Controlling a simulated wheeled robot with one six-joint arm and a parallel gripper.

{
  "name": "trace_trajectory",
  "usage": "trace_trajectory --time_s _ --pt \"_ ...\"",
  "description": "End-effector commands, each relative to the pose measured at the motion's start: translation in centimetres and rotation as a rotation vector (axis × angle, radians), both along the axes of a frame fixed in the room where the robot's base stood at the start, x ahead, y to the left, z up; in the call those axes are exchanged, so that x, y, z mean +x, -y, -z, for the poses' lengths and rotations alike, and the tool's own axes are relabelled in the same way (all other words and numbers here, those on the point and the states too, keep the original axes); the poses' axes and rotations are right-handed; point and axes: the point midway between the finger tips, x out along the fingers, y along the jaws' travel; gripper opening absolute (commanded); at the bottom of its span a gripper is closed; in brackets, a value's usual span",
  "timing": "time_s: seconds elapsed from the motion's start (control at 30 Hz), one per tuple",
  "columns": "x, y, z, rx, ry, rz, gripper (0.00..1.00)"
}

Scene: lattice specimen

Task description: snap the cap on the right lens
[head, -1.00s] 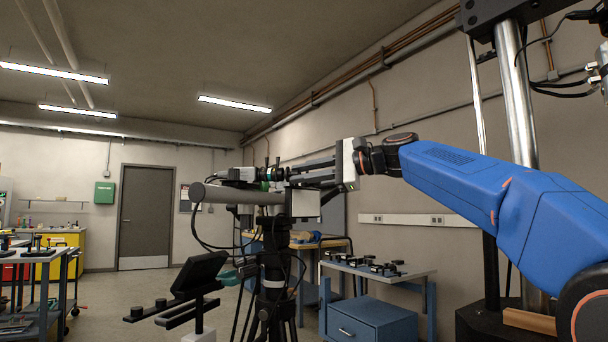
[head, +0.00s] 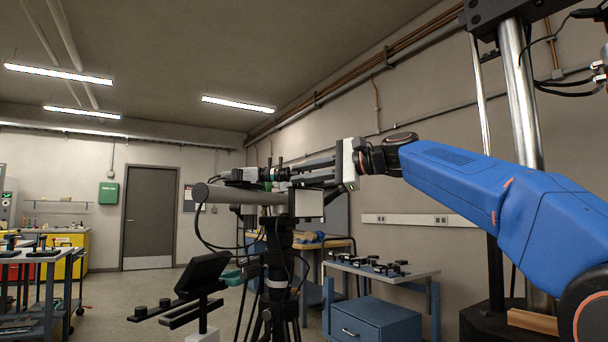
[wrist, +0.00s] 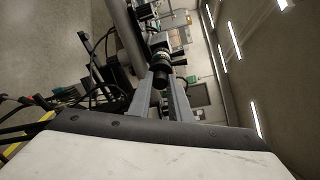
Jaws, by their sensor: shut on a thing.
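My gripper (head: 291,174) reaches left from the blue arm, its two long grey fingers shut on a small dark round piece, likely the cap (wrist: 162,74). In the wrist view, the fingertips close around this piece (wrist: 160,84). The lens (head: 268,174), with a green ring, sits on the camera rig directly in front of the piece. It also shows in the wrist view (wrist: 160,54). Piece and lens are in line and very close; I cannot tell if they touch. A second lens cannot be made out clearly.
The rig's thick grey bar (head: 245,196) runs below the lens on a black tripod (head: 277,270) with hanging cables. A black screen on a stand (head: 203,272) is in front. A blue-legged bench (head: 385,272) with dark parts stands right. Open floor lies left.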

Motion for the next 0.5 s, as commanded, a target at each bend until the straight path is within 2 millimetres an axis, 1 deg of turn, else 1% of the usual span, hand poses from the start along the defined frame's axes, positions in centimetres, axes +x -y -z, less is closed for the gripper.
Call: trace_trajectory --time_s 0.2,0.23,0.27,0.3,0.33,0.5 --pt "-0.01 -0.12 0.04 0.000 -0.001 -0.002 0.00" --pt "-0.01 -0.12 0.04 0.000 -0.001 -0.002 0.20" --pt "-0.01 -0.12 0.04 0.000 -0.001 -0.002 0.27" --pt "0.00 -0.10 0.05 0.000 -0.001 -0.002 0.37" --pt "0.00 -0.10 0.05 0.000 -0.001 -0.002 0.39" --pt "-0.01 -0.07 0.05 0.000 -0.001 -0.001 0.39"
